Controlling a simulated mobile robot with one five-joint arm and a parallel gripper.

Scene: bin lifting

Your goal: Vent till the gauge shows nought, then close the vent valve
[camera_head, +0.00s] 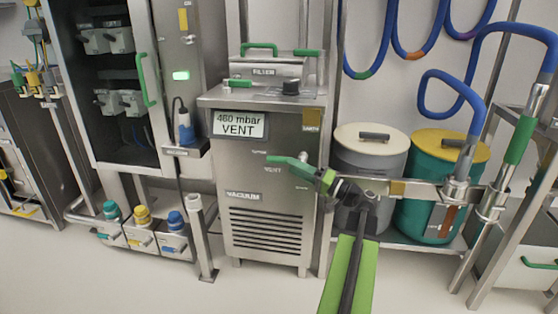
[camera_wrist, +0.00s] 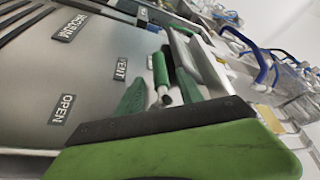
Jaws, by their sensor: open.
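The gauge display (camera_head: 240,124) on the steel vacuum unit reads 460 mbar, with VENT below it. The vent valve's green lever (camera_head: 284,162) sticks out of the unit's front and points left, toward the OPEN label, which shows clearly in the wrist view (camera_wrist: 62,108). My gripper (camera_head: 325,181) is open, at the right end of the lever, close to the unit's front. In the wrist view, green lever parts (camera_wrist: 134,96) lie beside the VENT label, beyond the large green part of my gripper. I cannot tell whether the gripper touches the lever. The lever's pivot is partly hidden.
A grey drum (camera_head: 365,165) and a teal drum with a yellow lid (camera_head: 425,222) stand to the right, behind a steel rail. A blue hose (camera_head: 430,84) hangs above them. A cabinet (camera_head: 118,95) stands left. The floor in front is clear.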

